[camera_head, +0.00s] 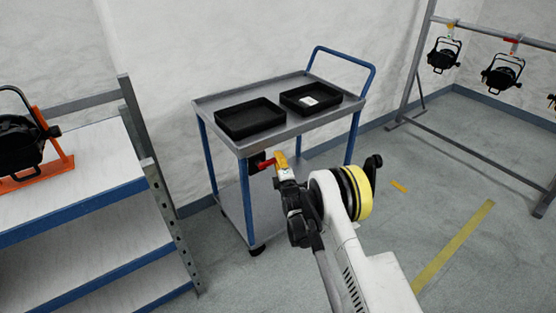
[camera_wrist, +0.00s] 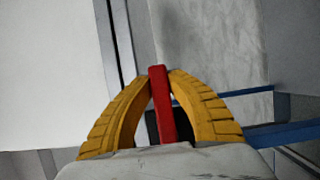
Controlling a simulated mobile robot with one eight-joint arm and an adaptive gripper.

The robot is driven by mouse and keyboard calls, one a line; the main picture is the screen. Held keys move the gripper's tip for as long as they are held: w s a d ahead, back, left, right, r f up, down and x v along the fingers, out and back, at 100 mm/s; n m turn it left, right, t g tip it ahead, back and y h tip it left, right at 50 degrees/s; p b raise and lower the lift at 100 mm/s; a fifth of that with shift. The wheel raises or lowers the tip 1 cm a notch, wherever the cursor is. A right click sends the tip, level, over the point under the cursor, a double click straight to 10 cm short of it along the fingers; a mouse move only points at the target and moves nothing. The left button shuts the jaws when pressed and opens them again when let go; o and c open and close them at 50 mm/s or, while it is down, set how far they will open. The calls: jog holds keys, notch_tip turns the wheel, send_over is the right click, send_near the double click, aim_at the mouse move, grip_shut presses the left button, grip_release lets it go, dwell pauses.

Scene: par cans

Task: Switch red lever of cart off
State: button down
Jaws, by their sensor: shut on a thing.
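The cart (camera_head: 223,110) is grey with blue posts and a blue handle, and stands by the wall in the head view. Its red lever (camera_head: 266,164) shows at the front corner, just below the top shelf, beside a black part. My gripper (camera_head: 279,163) is at this corner, with its yellow fingers at the lever. In the wrist view, the red lever (camera_wrist: 160,100) runs between the tips of the two yellow fingers (camera_wrist: 160,75), which are shut on it. The lever's pivot is partly hidden behind my gripper.
Two black trays (camera_head: 250,118) (camera_head: 310,98) lie on the cart's top. A shelf unit (camera_head: 80,192) with a black lamp (camera_head: 22,140) stands at the left. A grey rack (camera_head: 470,148) with hanging lamps (camera_head: 502,75) is at the right. Open floor lies right of my arm.

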jog(key=c, duration=1.3)
grip_release()
jog(key=shift+o, duration=0.2)
jog(key=shift+s, duration=0.1)
jog(key=s+d, duration=0.1)
jog(key=s, duration=0.6)
jog(key=shift+d, duration=0.2)
